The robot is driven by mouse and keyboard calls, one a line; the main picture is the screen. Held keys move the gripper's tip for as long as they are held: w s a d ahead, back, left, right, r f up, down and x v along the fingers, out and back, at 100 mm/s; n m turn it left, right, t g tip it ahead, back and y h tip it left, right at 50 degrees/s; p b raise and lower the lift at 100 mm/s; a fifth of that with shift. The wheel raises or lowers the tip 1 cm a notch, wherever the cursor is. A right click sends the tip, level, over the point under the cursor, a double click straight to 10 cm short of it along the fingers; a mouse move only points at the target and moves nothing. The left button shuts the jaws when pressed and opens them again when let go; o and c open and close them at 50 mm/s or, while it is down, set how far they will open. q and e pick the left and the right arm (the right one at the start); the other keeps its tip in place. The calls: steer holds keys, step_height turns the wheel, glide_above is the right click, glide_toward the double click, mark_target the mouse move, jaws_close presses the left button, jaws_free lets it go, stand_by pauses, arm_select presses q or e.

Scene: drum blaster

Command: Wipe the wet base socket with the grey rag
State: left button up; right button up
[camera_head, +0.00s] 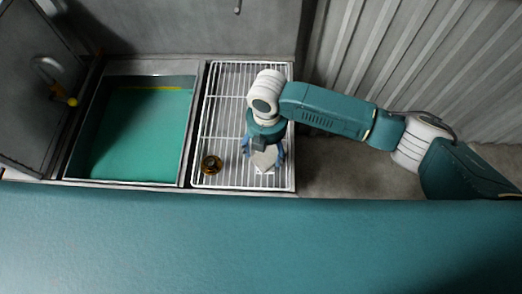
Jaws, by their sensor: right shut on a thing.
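My right gripper (264,158) reaches down over the white wire rack and is shut on a pale grey rag (265,160). The rag hangs between the blue fingers, close above or touching the rack; I cannot tell which. A small round amber and dark piece (212,164), which looks like the base socket, sits on the rack to the left of the gripper, apart from it. Whether it is wet does not show. My left gripper is not in view.
The wire rack (224,118) is otherwise bare. To its left is a basin (138,140) with green liquid or lining. A dark panel with a hook-like fitting and yellow tip (70,101) stands at far left. A corrugated wall (400,60) is behind right.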

steer(key=shift+w+d, duration=0.35)
steer(key=shift+d, duration=0.05)
steer(key=shift+r, duration=3)
